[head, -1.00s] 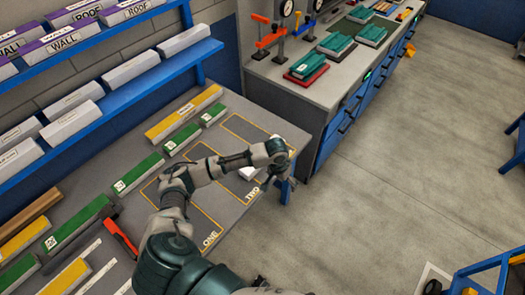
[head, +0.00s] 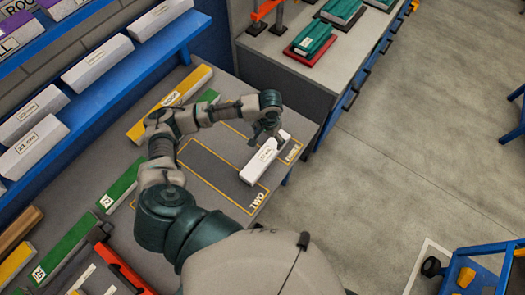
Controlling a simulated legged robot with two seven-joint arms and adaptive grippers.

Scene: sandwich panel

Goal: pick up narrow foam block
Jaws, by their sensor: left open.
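A white narrow foam block (head: 262,161) with a small label lies on the grey table, beside the yellow outline marked THREE. My left gripper (head: 268,134) hangs over the far end of this block, its dark fingers pointing down. The fingers are open; whether they touch the block or straddle it is too small to tell. The arm link covers part of the table behind it. My right gripper does not show.
Yellow outlines on the table (head: 213,178) mark places, one labelled TWO. Green (head: 121,184) and yellow (head: 170,104) bars lie along its back. A blue shelf (head: 110,98) with white blocks stands above. A grey cabinet (head: 283,62) adjoins the right end.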

